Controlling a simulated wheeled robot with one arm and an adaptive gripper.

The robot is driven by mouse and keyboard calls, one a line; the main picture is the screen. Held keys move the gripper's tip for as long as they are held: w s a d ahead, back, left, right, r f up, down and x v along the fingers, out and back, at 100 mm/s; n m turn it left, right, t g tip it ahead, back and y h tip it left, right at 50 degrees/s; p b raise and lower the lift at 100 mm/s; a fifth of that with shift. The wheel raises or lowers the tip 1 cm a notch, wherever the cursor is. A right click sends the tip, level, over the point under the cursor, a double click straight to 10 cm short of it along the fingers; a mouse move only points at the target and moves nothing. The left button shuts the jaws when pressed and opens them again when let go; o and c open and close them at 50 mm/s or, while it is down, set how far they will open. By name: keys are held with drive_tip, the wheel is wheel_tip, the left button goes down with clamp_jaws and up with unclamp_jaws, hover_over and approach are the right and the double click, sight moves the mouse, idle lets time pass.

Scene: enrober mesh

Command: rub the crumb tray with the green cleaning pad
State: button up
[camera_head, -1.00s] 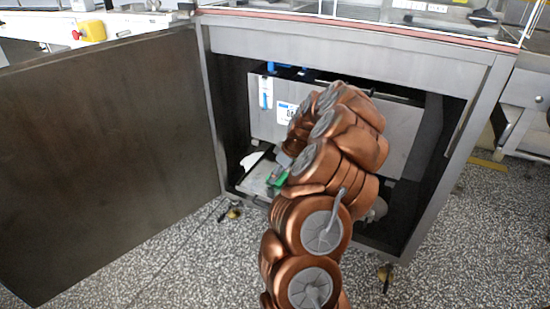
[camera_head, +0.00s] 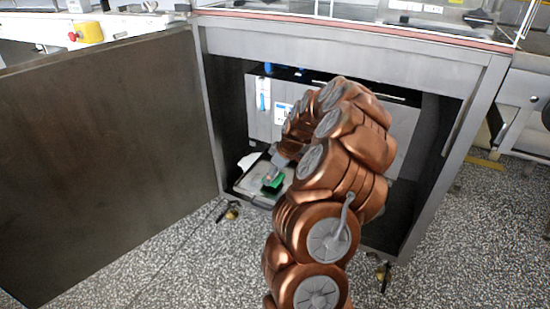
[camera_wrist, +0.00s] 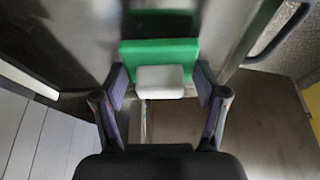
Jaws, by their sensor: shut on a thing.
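The green cleaning pad (camera_wrist: 160,52) with its pale grip block (camera_wrist: 160,80) is between the two fingers of my gripper (camera_wrist: 160,95) in the wrist view. My gripper is shut on it. In the head view the green pad (camera_head: 272,182) is over the crumb tray (camera_head: 247,184), a shallow pale tray low inside the open cabinet. I cannot tell whether the pad touches the tray. My arm hides the tray's right part and most of my gripper.
The metal cabinet frame (camera_head: 213,130) surrounds the opening, and its large dark door (camera_head: 110,160) stands open at the left. A grey panel (camera_head: 258,122) with labels is behind the tray. A white scrap-like thing (camera_head: 249,160) lies by the tray's back left. Speckled floor is clear in front.

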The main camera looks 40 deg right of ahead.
wheel_tip(320, 180, up, 3)
drive_tip(key=shift+a+f+p, duration=0.1)
drive_tip(key=shift+a+p, duration=0.05)
drive_tip(key=shift+p, duration=0.15)
drive_tip(key=shift+r+p, duration=0.45)
drive_tip(key=shift+r, duration=1.5)
drive_tip(key=shift+w, duration=0.1)
